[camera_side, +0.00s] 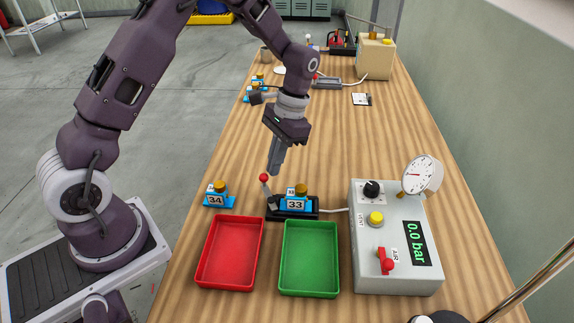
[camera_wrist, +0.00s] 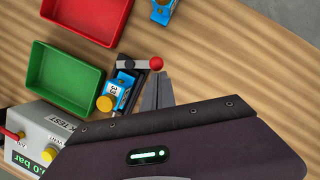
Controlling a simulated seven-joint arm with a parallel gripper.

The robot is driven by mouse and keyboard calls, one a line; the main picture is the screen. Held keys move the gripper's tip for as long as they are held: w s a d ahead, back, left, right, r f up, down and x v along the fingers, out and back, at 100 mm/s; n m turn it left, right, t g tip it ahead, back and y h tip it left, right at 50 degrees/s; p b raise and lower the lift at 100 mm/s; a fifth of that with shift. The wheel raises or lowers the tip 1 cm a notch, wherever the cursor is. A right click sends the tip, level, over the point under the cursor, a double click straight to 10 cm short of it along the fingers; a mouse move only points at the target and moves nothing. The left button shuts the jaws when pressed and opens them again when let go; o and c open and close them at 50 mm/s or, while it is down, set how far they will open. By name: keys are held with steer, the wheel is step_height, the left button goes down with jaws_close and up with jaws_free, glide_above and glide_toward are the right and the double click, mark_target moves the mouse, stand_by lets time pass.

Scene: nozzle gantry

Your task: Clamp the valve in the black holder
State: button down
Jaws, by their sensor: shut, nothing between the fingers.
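The black holder (camera_side: 312,212) stands on the table behind the green tray. The blue valve marked 33 (camera_side: 295,205), with a brass-coloured cap, sits in it. In the wrist view the valve (camera_wrist: 121,88) also lies in the holder. The holder's lever (camera_side: 266,188) has a red ball knob (camera_side: 264,178) and stands up at the holder's left end in the side view. The knob (camera_wrist: 156,63) also shows in the wrist view. My gripper (camera_side: 272,172) is shut and empty, pointing down just above and beside the knob. I cannot tell whether the fingers touch it.
A red tray (camera_side: 201,262) and a green tray (camera_side: 283,270) stand in front. A blue valve marked 34 (camera_side: 217,197) stands left of the holder. A grey control box (camera_side: 358,280) reading 0.0 bar, with a gauge (camera_side: 417,175), stands at right. More blue valves (camera_side: 257,86) stand farther back.

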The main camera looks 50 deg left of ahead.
steer(key=s+n, duration=0.1)
steer(key=n, duration=0.1)
steer(key=a+n+h, duration=0.1)
steer(key=shift+s+a+n, duration=0.2)
steer(key=shift+s+n, duration=0.15)
steer(key=shift+n, duration=0.05)
steer(key=s+n, duration=0.1)
steer(key=s+n+h, duration=0.1)
steer(key=n, duration=0.1)
steer(key=shift+a+n, duration=0.3)
steer(key=s+n, duration=0.1)
steer(key=n+t, duration=0.1)
steer(key=n, duration=0.1)
steer(key=shift+s+h, duration=0.35)
steer(key=shift+h, duration=0.05)
steer(key=shift+s+d+n+t, duration=0.15)
steer(key=shift+s+n, duration=0.2)
steer(key=shift+n, duration=0.3)
steer(key=shift+s+a+n+t, duration=0.15)
steer(key=shift+s+n, duration=0.15)
steer(key=shift+n, duration=0.35)
steer(key=shift+s+d+h, duration=0.1)
steer(key=shift+d+h, duration=0.1)
steer(key=shift+h, duration=0.1)
steer(key=w+a+r, duration=0.4)
steer(key=a+r, duration=0.2)
steer(key=r, duration=0.4)
steer(key=shift+r, duration=0.2)
